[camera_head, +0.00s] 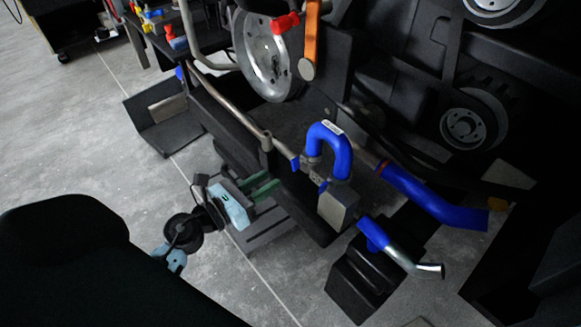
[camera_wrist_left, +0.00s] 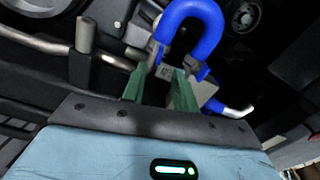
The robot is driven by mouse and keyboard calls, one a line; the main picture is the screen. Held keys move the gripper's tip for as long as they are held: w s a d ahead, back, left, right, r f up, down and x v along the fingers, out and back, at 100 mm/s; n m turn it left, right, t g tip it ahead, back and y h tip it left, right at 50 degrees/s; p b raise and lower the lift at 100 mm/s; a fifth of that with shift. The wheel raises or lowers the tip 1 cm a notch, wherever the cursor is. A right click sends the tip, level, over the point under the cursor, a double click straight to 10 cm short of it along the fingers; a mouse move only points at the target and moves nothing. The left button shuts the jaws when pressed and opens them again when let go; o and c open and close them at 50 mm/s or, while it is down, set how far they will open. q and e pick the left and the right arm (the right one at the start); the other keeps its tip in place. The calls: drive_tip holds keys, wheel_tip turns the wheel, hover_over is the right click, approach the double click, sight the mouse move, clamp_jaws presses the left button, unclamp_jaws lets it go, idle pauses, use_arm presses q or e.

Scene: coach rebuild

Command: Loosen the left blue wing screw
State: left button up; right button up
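The left blue wing screw (camera_head: 296,164) is a small blue tab on the metal clamp at the left end of the blue curved hose (camera_head: 341,150). A second small blue wing screw (camera_head: 323,186) sits lower right on the pipe fitting. My left gripper (camera_head: 270,183) is left of and below the clamp, its green fingers pointing at it. In the left wrist view the fingers (camera_wrist_left: 158,78) stand apart with nothing gripped, and the metal fitting (camera_wrist_left: 165,71) shows beyond the gap. My right gripper is not seen.
A metal pipe (camera_head: 232,104) runs along a dark frame to the clamp. A grey box (camera_head: 338,207), a blue-and-silver pipe (camera_head: 400,250) and a thick blue hose (camera_head: 430,197) lie to the right. Open grey floor (camera_head: 90,130) is at left.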

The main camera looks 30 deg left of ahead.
sight(292, 165)
use_arm(q)
drive_tip(key=shift+x, duration=3.9)
clamp_jaws()
